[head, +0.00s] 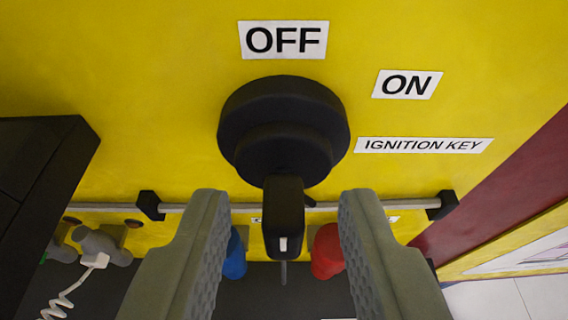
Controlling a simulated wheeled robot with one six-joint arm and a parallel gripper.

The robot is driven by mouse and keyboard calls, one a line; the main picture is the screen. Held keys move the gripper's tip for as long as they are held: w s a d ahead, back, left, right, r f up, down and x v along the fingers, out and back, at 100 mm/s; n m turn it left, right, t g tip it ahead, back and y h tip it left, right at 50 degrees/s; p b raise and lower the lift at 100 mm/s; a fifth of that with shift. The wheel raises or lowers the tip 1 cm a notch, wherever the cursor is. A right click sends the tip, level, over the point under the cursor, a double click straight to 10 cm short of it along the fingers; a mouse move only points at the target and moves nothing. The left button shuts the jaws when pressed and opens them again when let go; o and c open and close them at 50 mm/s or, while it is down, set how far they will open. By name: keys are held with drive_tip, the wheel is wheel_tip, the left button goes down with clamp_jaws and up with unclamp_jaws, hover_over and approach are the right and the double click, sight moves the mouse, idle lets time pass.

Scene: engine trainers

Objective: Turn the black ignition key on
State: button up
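The black ignition key (284,215) sticks out of a round black switch (284,125) on a yellow panel. A white OFF label (284,40) is above the switch. A white ON label (407,84) is to its upper right, with an IGNITION KEY label (424,145) below it. The key's small white mark (283,244) is near its outer end. My gripper (278,225) is open, one finger on each side of the key, with a gap on both sides. Neither finger touches it in this view.
A grey bar (330,204) with black end mounts runs across behind the fingers. A blue knob (235,254) and a red knob (326,252) are partly hidden by the fingers. A black box (40,170) is at the left, above a coiled white cable (70,290).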

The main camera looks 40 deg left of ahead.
drive_tip(key=shift+w+a+f, duration=0.15)
drive_tip(key=shift+w+a, duration=0.1)
drive_tip(key=shift+w, duration=0.1)
clamp_jaws()
drive_tip(key=m+y, duration=0.1)
drive_tip(key=m, duration=0.1)
drive_tip(key=m+g+y, duration=0.1)
drive_tip(key=m+y, duration=0.1)
drive_tip(key=m, duration=0.1)
drive_tip(key=d+m+g+y, duration=0.1)
drive_tip(key=m+y, duration=0.1)
drive_tip(key=m, duration=0.1)
drive_tip(key=shift+w+f, duration=0.35)
drive_tip(key=shift+f, duration=0.05)
idle(0.5)
drive_tip(key=shift+m, duration=0.3)
